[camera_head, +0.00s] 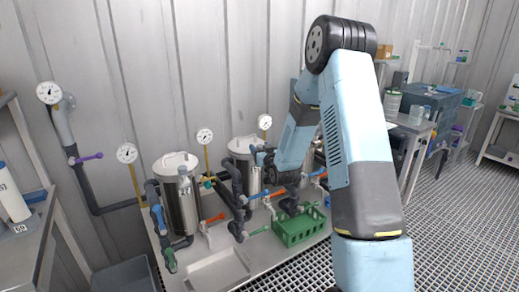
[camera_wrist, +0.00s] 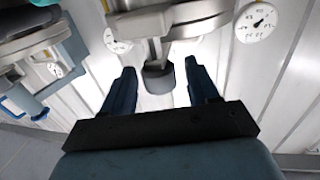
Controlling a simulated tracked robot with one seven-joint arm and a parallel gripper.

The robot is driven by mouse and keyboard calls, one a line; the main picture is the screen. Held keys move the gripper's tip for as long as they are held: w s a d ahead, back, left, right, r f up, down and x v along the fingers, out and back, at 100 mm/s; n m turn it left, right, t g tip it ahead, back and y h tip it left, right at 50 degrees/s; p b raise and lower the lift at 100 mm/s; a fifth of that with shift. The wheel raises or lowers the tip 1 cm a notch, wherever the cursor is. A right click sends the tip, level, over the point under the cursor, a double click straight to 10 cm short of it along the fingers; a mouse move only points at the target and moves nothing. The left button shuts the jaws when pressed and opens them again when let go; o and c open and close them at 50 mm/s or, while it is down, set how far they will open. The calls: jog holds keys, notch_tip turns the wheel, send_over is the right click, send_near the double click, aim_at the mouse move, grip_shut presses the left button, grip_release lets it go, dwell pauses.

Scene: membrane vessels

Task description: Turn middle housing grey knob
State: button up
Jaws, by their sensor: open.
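The middle housing (camera_head: 243,145) is a steel cylinder with a pale lid, standing on the bench in the head view. My arm reaches down from the right, and my gripper (camera_head: 257,152) is at its upper right side, small and partly hidden there. In the wrist view my gripper (camera_wrist: 161,66) is open, with one dark blue finger on each side. A dark grey knob (camera_wrist: 158,80) below a pale metal body (camera_wrist: 165,20) shows between the fingers, with gaps visible on both sides. I cannot tell contact or depth.
Another steel housing (camera_head: 180,190) stands left, with grey pipes and coloured valve handles around. Gauges (camera_head: 204,136) rise behind against the wall. A green basket (camera_head: 300,228) sits on the bench below my arm. A wrist-view gauge (camera_wrist: 256,22) is at upper right.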

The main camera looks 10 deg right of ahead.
jog(key=shift+w, duration=0.3)
